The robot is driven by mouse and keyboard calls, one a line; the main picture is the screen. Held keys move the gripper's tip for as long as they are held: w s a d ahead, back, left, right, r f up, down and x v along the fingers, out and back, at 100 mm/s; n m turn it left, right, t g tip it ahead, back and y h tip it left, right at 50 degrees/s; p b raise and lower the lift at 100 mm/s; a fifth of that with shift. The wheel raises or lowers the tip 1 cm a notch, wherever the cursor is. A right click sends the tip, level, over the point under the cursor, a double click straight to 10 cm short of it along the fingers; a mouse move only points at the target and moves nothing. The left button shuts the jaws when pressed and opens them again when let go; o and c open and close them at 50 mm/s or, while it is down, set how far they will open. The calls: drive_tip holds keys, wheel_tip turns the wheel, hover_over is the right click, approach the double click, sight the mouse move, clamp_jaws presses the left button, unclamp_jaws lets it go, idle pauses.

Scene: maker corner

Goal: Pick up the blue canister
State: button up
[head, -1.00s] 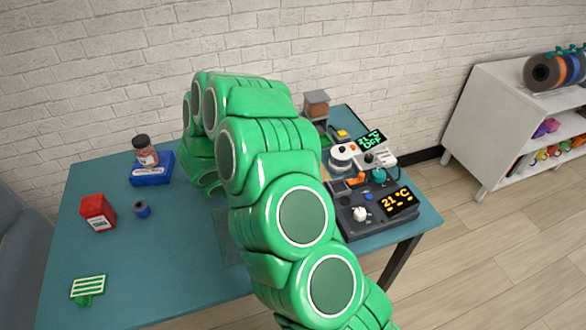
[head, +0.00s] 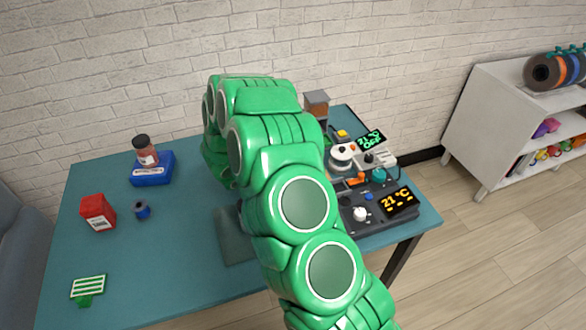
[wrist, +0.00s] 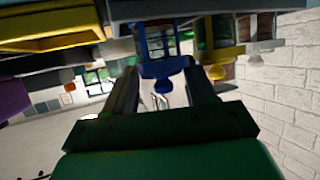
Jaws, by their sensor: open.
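The blue canister (wrist: 158,48) shows in the wrist view, which looks upside down here. It has a blue lid with a knob, a see-through panel, and stands lid-down in the picture. My gripper (wrist: 160,76) is open, and its two dark fingers appear on either side of the canister's lid and knob. I cannot tell whether the fingers are around the canister or still short of it. In the head view my green arm hides both the canister and my gripper.
A yellow-lidded canister (wrist: 218,52) stands close beside the blue one. A grey-lidded canister (head: 316,104) is at the table's back right. Devices with displays (head: 398,203) crowd the right side. A blue box (head: 152,176), jar (head: 145,155) and red box (head: 98,212) are left.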

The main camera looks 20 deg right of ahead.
clamp_jaws()
idle(0.3)
drive_tip(key=shift+r, duration=0.5)
drive_tip(key=s+a+r, duration=0.2)
drive_tip(key=s+r, duration=1)
drive_tip(key=s, duration=0.1)
drive_tip(key=shift+s+a, duration=0.15)
drive_tip(key=shift+s, duration=0.25)
